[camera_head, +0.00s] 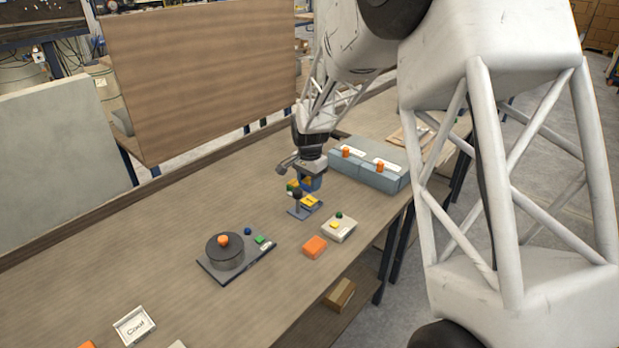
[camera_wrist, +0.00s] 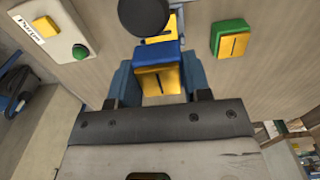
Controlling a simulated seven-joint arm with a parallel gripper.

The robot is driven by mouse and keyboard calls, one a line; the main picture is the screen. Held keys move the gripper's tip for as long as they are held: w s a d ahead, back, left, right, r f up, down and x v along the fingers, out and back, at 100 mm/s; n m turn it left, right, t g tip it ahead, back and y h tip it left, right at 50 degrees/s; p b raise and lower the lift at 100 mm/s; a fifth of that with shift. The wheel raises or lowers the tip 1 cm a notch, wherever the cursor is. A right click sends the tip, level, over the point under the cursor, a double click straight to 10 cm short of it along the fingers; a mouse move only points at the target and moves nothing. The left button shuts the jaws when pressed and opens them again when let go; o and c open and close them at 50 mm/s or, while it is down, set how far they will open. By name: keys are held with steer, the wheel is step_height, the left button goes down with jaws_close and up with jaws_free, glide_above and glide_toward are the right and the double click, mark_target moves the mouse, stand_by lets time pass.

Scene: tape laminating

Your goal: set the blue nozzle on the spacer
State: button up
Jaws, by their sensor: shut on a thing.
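My gripper (camera_head: 311,181) is shut on the blue nozzle (camera_wrist: 159,52), a block with a blue top and a yellow face between the blue fingers in the wrist view. Just past it is a small stand (camera_head: 304,211) with a black round knob (camera_wrist: 145,16) on a post. A yellow piece (camera_head: 311,201) lies on the stand's plate. It may be the spacer, but I cannot tell. In the wrist view the nozzle partly hides the yellow part beyond it, and I cannot tell whether they touch.
A green and yellow block (camera_wrist: 230,40) stands beside the stand. A pale button box (camera_head: 339,228) and an orange block (camera_head: 315,247) are close by. A round dark device (camera_head: 225,251) sits front left. Grey-blue boxes (camera_head: 392,178) stand at the back right.

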mark_target(310, 200)
steer(key=shift+f, duration=1.65)
steer(key=shift+f, duration=0.7)
stand_by(0.9)
steer(key=o, duration=1.1)
steer(key=shift+c, duration=0.2)
steer(key=shift+r, duration=3.9)
